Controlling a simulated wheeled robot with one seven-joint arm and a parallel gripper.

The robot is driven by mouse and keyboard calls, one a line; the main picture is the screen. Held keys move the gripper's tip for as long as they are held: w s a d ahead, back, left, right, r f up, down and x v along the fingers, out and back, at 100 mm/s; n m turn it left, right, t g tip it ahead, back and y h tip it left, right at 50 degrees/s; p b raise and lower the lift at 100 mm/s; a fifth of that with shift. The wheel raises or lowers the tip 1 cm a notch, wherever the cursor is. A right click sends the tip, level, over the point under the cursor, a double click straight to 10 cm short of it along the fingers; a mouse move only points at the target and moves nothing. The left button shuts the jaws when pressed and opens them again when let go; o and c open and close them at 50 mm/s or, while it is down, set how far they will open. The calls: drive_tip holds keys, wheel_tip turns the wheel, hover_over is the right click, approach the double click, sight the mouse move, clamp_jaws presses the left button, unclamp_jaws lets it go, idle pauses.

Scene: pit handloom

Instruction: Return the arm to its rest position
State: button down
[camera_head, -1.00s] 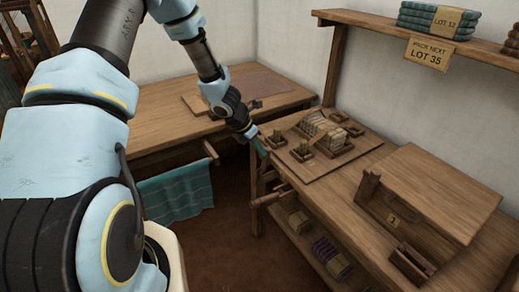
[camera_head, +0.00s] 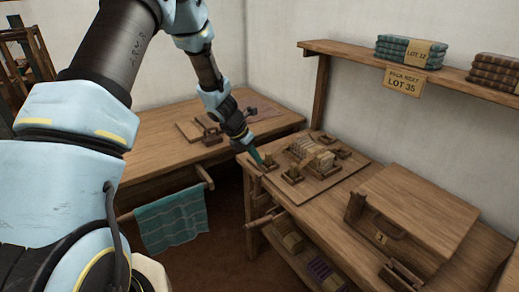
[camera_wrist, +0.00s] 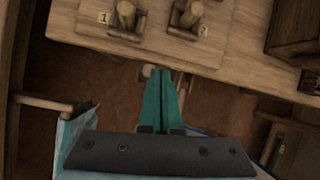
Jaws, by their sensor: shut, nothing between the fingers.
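My gripper (camera_head: 258,162) is in the middle of the head view, at the left front corner of the board on the right-hand bench (camera_head: 310,215). In the wrist view my gripper (camera_wrist: 164,72) shows two teal fingers pressed together with nothing between them. They point toward the bench's edge, over the dark floor gap. Two small wooden holders with upright pegs, tagged 1 (camera_wrist: 124,18) and 2 (camera_wrist: 190,18), stand on the board beyond the fingertips. I cannot tell how high the fingers are above the bench edge.
A board (camera_head: 331,178) carries a rack of pale bundles (camera_head: 311,154). A wooden box (camera_head: 420,210) stands to its right. A shelf (camera_head: 437,67) holds folded stacks. Floor (camera_head: 222,236) shows between the tables.

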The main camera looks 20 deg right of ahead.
drive_tip(key=s+a+r+m+y, duration=0.1)
drive_tip(key=s+a+r+m, duration=0.1)
drive_tip(key=a+r+m, duration=0.6)
drive_tip(key=s+a+r+m+y, duration=0.15)
drive_tip(key=a+r+m, duration=0.25)
drive_tip(key=a, duration=0.7)
drive_tip(key=s+a+r+m+y, duration=0.1)
drive_tip(key=s+a+r+m, duration=0.1)
drive_tip(key=s+a+m, duration=0.3)
drive_tip(key=s+a+r+m+t+y, duration=0.1)
drive_tip(key=s+a+m, duration=0.4)
drive_tip(key=a, duration=0.6)
drive_tip(key=shift+r+m+y, duration=0.35)
drive_tip(key=shift+m+y, duration=0.1)
drive_tip(key=shift+m, duration=0.25)
drive_tip(key=shift+w+a, duration=0.1)
